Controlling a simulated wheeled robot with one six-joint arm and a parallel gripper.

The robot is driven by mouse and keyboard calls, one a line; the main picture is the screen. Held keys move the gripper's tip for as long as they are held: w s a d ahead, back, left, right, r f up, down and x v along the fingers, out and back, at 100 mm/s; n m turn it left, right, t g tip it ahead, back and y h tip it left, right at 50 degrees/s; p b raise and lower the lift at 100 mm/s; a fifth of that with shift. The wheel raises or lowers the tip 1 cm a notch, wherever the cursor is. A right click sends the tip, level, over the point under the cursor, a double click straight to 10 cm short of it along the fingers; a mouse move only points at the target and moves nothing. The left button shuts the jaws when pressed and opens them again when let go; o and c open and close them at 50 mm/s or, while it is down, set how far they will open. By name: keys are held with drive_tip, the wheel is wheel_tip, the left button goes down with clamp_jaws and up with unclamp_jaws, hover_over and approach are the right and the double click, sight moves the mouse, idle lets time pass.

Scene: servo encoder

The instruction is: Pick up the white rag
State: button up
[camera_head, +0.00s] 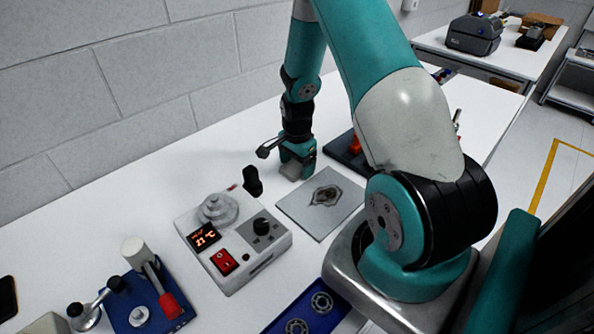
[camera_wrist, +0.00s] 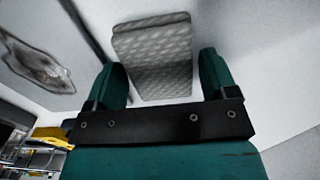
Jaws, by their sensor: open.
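The white rag (camera_wrist: 152,40) is a folded, quilted, greyish-white pad. In the wrist view it lies between and beyond the two fingertips, with its nearer part in shadow. In the head view a small part of the rag (camera_head: 291,173) shows at the foot of my gripper (camera_head: 297,158), on the white table. In the wrist view my gripper (camera_wrist: 162,72) is open, with its teal fingers apart on either side of the rag's near end. I cannot tell whether either finger touches it.
A grey plate (camera_head: 339,225) with a dark stained patch lies close right of the rag. A heater box (camera_head: 265,258) with a red switch and a dark upright object (camera_head: 252,183) stand in front. A dark tray (camera_head: 350,160) is behind right. The wall runs along the back.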

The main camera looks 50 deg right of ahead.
sight(297, 165)
drive_tip(key=c, duration=0.7)
drive_tip(key=shift+r, duration=0.1)
wheel_tip(297, 165, up, 20)
drive_tip(key=p, duration=1.5)
drive_tip(key=o, duration=0.3)
drive_tip(key=shift+c, duration=1.1)
